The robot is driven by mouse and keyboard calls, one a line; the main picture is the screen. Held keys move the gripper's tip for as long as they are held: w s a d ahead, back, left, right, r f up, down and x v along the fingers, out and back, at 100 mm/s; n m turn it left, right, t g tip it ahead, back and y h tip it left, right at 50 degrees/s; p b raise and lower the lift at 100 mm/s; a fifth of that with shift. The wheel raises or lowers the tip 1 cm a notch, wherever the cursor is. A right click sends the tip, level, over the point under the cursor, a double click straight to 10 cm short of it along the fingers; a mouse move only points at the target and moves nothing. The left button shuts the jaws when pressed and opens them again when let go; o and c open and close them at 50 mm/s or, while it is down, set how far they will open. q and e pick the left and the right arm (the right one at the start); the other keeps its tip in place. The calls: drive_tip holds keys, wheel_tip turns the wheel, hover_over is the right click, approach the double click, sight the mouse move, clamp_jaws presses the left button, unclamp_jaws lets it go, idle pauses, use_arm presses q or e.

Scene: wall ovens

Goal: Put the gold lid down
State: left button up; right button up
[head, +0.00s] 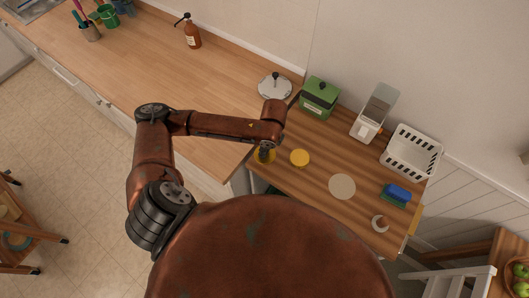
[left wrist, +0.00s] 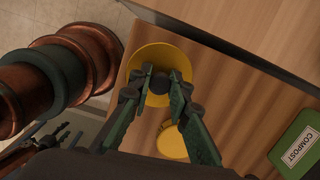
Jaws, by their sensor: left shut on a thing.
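The gold lid (left wrist: 152,57) is a round yellow disc with a dark knob in the left wrist view. My left gripper (left wrist: 161,84) is shut on that knob from above. In the head view the gold lid (head: 271,157) shows partly under my left gripper (head: 263,151), near the left end of the striped wooden table (head: 325,208). I cannot tell whether the lid touches the tabletop. A second yellow round thing (head: 300,158) lies just right of it and also shows in the left wrist view (left wrist: 172,142). My right gripper is not in view.
A green compost box (head: 318,101), a white container (head: 367,128) and a white basket (head: 394,159) line the table's back. A pale disc (head: 342,187), a blue sponge (head: 398,192) and a small ring-shaped thing (head: 380,224) lie right. A silver lid (head: 268,90) sits on the counter (head: 150,72).

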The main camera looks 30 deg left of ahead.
use_arm(q)
drive_tip(key=shift+w+a+f, duration=0.25)
drive_tip(key=shift+w+f, duration=0.15)
drive_tip(key=shift+f, duration=0.2)
drive_tip(key=shift+w+a+f, duration=0.25)
drive_tip(key=shift+w+f, duration=0.15)
drive_tip(key=shift+f, duration=1.6)
drive_tip(key=o, duration=0.9)
drive_tip(key=shift+f, duration=0.15)
drive_tip(key=r, duration=0.4)
drive_tip(key=d+r, duration=0.1)
drive_tip(key=r, duration=0.7)
drive_tip(key=shift+d+r, duration=0.15)
drive_tip(key=shift+d, duration=0.15)
